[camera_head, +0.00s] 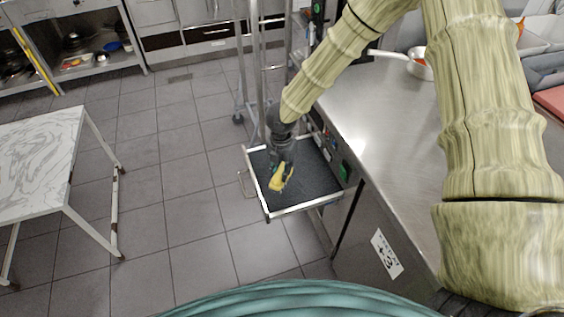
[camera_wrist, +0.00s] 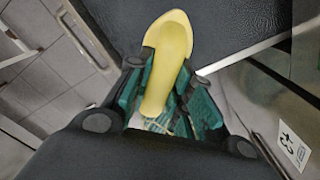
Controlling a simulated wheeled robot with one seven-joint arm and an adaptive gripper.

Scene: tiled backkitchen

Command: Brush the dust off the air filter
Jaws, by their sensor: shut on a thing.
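The air filter (camera_head: 310,184) is a dark, rough panel in a pale metal frame, standing out from the side of the steel counter. It also shows at the top of the wrist view (camera_wrist: 235,28). My gripper (camera_head: 281,170) is over the filter, left of its middle. In the wrist view my gripper (camera_wrist: 160,85) is shut on the yellow brush (camera_wrist: 170,55), which lies between the green-padded fingers. The brush also shows in the head view (camera_head: 281,180) above the dark surface. Its bristles are hard to make out, and I cannot tell whether it touches the filter.
The steel counter (camera_head: 375,120) is right of the filter, with a pan (camera_head: 416,64) at its back. A marble-topped table (camera_head: 40,150) stands at left. Tiled floor (camera_head: 190,190) lies open between them. A metal rack (camera_head: 252,60) stands behind the filter.

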